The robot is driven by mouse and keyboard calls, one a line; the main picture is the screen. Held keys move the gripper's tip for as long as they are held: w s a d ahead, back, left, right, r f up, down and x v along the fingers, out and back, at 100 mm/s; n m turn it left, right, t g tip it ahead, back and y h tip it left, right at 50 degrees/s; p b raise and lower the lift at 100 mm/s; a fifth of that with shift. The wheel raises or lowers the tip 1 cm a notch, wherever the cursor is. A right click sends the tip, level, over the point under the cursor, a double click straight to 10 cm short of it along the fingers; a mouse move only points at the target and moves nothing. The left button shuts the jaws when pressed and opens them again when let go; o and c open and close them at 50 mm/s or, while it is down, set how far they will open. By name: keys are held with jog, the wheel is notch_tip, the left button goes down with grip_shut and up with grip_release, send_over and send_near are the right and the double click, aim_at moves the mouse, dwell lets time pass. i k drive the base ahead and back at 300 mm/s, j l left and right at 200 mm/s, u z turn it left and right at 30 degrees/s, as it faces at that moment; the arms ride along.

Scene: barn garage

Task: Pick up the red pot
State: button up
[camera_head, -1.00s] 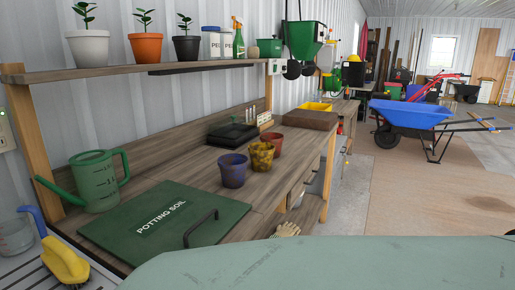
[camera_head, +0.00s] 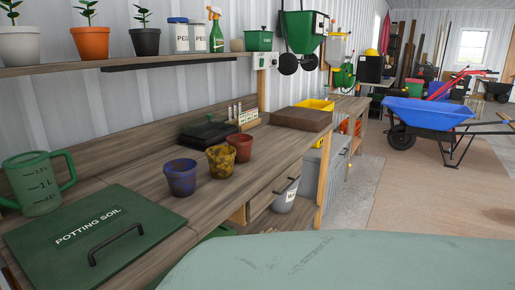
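The red pot (camera_head: 240,147) is a small reddish-brown pot standing upright on the wooden potting bench (camera_head: 139,182). It is the rightmost and farthest of three small pots in a row. A yellow mottled pot (camera_head: 221,162) stands just in front of it and slightly overlaps it. A blue-purple pot (camera_head: 181,178) stands nearest in the row. My gripper does not show in the view.
A green potting soil lid (camera_head: 78,248) and green watering can (camera_head: 38,184) are at the bench's near left. A black tray (camera_head: 208,133) lies behind the pots, and a brown box (camera_head: 301,118) is to their right. A large pale green surface fills the bottom foreground.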

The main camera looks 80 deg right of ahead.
aim_at(241, 149)
jog(key=k+l, duration=0.1)
jog(key=l, duration=0.35)
jog(key=k+l, duration=0.15)
jog(key=l, duration=0.35)
jog(key=k+l, duration=0.1)
jog(key=l, duration=0.35)
jog(key=k+l+z, duration=0.1)
jog(key=l, duration=0.35)
jog(key=k+l, duration=0.15)
jog(key=l, duration=0.35)
